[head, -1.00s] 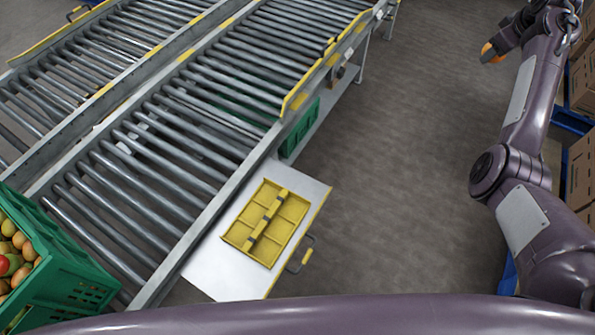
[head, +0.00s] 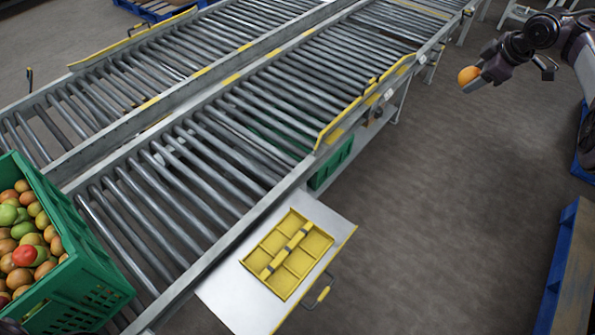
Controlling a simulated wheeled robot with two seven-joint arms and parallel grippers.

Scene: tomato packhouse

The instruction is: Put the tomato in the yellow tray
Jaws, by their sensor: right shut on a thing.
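My right gripper (head: 476,80) is at the upper right, shut on an orange tomato (head: 468,75), which it holds in the air over the floor. The tomato's far side is partly hidden by the fingers. The yellow tray (head: 264,250) lies on a white shelf beside the conveyor, at the lower middle. It has several compartments and a raised bar across its middle, and they look empty. The right gripper is well apart from the tray, up and to its right.
A green crate (head: 98,284) full of mixed tomatoes stands at the lower left. Roller conveyors (head: 215,150) run diagonally behind the white shelf (head: 232,300). The shelf has a handle (head: 318,292) at its right edge. Open floor (head: 430,190) lies right of it. A blue pallet (head: 563,262) is at the right.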

